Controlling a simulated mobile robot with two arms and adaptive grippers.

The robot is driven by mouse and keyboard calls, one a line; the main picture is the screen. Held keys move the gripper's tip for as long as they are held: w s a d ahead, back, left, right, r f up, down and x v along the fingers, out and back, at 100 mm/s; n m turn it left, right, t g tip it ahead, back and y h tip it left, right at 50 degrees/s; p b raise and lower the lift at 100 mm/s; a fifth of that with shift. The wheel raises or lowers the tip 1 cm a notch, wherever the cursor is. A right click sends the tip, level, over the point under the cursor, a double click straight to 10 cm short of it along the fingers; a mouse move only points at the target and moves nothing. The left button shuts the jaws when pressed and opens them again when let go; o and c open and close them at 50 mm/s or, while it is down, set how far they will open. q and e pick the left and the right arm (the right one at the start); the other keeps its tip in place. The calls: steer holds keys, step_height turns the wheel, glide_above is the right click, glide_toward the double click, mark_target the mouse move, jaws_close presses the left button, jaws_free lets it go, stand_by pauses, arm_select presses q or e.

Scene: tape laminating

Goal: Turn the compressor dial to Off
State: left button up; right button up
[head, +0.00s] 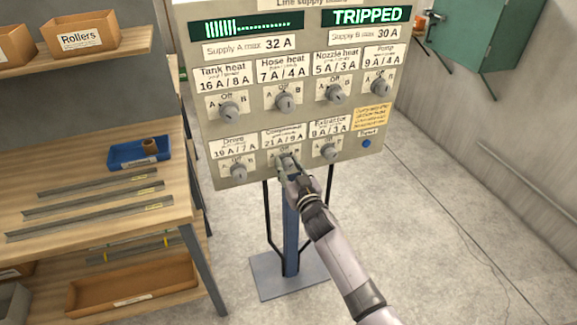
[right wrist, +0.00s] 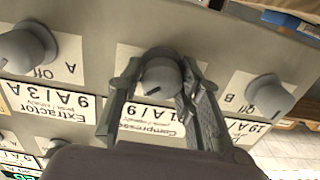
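The compressor dial (head: 288,160) is a grey knob in the middle of the bottom row of the supply panel (head: 245,122). Its label reads Compressor, 21 A / 9 A. My right gripper (head: 288,173) is at this dial. In the right wrist view, its fingers lie on both sides of the dial (right wrist: 162,77) and appear to touch it. The view there is upside down, and the fingers cover part of the dial's plate. I cannot tell which mark its pointer faces. The panel's right display (head: 366,16) reads TRIPPED. My left gripper is not in view.
The drive dial (head: 238,170) and extractor dial (head: 328,151) flank the compressor dial closely. A blue reset button (head: 366,143) is at the lower right. A wooden shelf (head: 95,190) with metal strips stands left. The floor at right is clear.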

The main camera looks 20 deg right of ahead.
steer(key=c, duration=0.5)
steer(key=shift+r+n, duration=0.1)
steer(key=shift+n, duration=0.2)
steer(key=n, duration=0.3)
steer(key=shift+n, duration=0.3)
steer(key=shift+a+r+n+b, duration=0.1)
steer(key=shift+n+b, duration=0.4)
steer(key=shift+n, duration=1.7)
steer(key=o, duration=1.1)
